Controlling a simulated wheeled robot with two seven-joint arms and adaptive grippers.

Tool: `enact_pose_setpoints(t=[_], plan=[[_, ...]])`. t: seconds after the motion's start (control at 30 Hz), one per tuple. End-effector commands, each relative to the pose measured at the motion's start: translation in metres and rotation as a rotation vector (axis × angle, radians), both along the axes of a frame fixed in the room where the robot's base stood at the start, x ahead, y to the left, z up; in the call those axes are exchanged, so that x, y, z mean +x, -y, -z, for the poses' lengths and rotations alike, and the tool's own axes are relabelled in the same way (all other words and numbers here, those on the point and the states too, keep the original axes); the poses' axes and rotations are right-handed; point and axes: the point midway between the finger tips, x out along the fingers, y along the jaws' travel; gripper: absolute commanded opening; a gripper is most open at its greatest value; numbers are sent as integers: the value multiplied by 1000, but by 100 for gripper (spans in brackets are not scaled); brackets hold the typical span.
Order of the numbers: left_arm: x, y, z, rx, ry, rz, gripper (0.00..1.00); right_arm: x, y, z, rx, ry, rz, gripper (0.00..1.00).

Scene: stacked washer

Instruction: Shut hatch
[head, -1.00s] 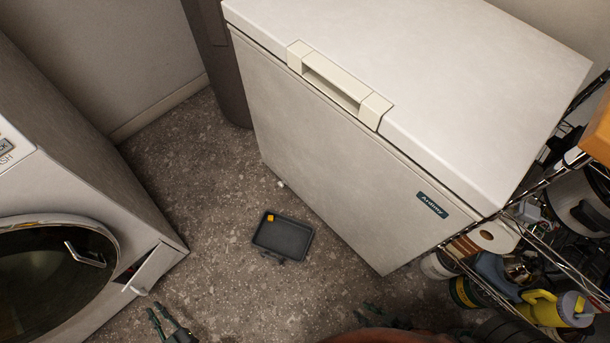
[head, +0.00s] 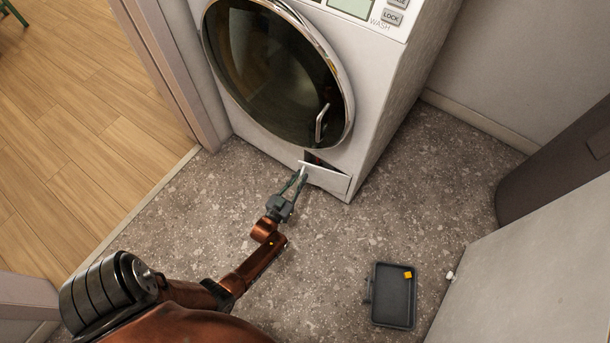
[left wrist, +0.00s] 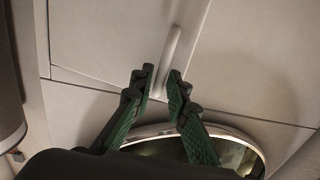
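The hatch (head: 327,179) is a small white flap low on the front right corner of the washer (head: 385,100). It stands ajar, with a dark gap behind its upper left edge. My left gripper (head: 302,174) is at the hatch's left edge. In the left wrist view, a pale upright handle (left wrist: 172,50) shows just beyond my left gripper (left wrist: 161,74). The fingers are apart, with the handle's lower end in line with the gap; contact is unclear. My right gripper is out of view.
The round washer door (head: 275,70) is above the hatch. A dark tray (head: 394,295) with a yellow piece lies on the floor, beside the white chest (head: 530,270) at right. Speckled floor (head: 420,190) is clear between washer and tray. A door frame stands left.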

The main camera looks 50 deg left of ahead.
Motion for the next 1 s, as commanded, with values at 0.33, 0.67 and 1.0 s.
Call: enact_pose_setpoints(t=[0.33, 0.67, 1.0], plan=[[11, -3, -1, -1, 0, 0, 15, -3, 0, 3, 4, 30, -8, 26], [11, -3, 0, 0, 0, 0, 0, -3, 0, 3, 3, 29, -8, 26], [10, -3, 0, 0, -1, 0, 0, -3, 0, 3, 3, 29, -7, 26]])
